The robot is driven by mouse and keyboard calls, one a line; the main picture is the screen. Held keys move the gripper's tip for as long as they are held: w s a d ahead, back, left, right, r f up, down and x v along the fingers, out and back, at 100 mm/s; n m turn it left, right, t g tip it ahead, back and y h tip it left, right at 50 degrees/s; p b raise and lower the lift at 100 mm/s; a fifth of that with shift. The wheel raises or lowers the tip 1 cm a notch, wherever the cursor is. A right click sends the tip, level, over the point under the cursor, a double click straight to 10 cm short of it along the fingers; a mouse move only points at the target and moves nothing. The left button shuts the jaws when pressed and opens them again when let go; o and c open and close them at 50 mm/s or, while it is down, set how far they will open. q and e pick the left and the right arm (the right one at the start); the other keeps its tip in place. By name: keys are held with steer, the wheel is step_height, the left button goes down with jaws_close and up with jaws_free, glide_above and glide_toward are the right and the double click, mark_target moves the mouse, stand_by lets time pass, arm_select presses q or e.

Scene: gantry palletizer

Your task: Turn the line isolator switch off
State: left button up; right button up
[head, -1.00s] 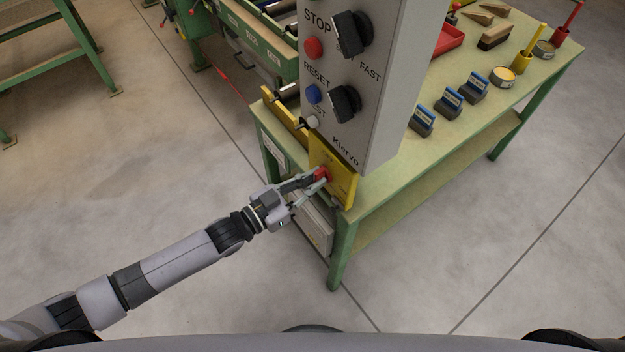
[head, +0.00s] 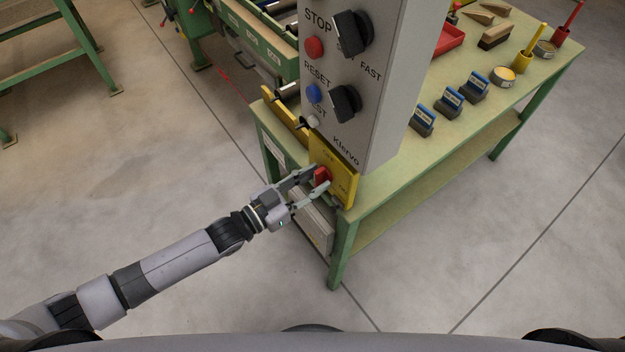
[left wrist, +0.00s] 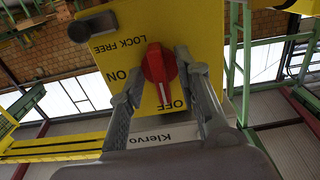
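The line isolator switch is a red knob (head: 321,175) on a yellow plate (head: 343,182) below the grey control box. In the left wrist view the red knob (left wrist: 155,65) stands out from the yellow plate (left wrist: 195,25), which reads LOCK FREE, ON and OFF. The white mark on the knob's lower end is by the word OFF. My left gripper (head: 320,179) is open, with one finger on each side of the knob. In the left wrist view a gap shows at least beside the left finger. My right gripper is not in view.
The grey control box (head: 385,100) with a red button (head: 314,47), a blue button (head: 314,93) and black selector knobs rises above the plate. A green workbench (head: 430,165) with tools stands behind. Open floor (head: 130,150) lies to the left.

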arm_select(q)
steer(key=v, duration=1.2)
stand_by(0.4)
